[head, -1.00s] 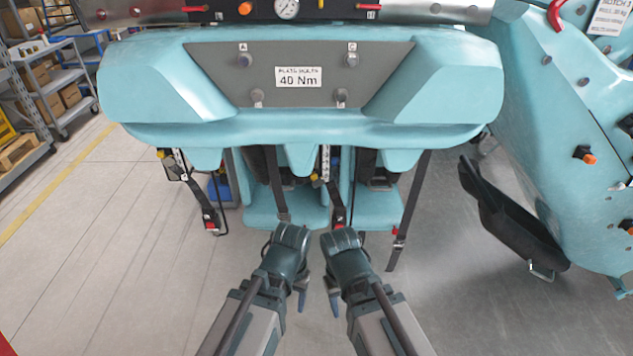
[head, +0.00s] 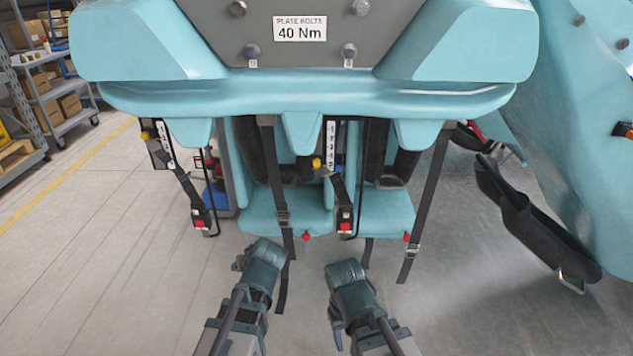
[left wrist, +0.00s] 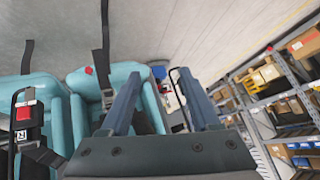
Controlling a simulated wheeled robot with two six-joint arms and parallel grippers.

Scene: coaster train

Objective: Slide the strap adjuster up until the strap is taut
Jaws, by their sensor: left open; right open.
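Dark straps hang from the teal seat unit. One strap (head: 287,243) at the centre has a metal adjuster (head: 283,218) with its loose tail hanging below. Another strap (head: 433,200) at the right has an adjuster (head: 413,250) low down. My left gripper (head: 258,265) is below and left of the centre adjuster, apart from it; its fingertips are hard to make out here. In the left wrist view its fingers (left wrist: 159,76) are open and empty, with a strap and adjuster (left wrist: 107,98) left of them. My right gripper (head: 338,332) is open, lower right of the centre strap.
Teal seats (head: 385,215) stand behind the straps, with red-button buckles (head: 346,226) hanging beside them. The teal panel (head: 300,88) overhangs above. A black curved part (head: 535,230) is at the right. Shelves (head: 45,95) stand far left. The floor at left is clear.

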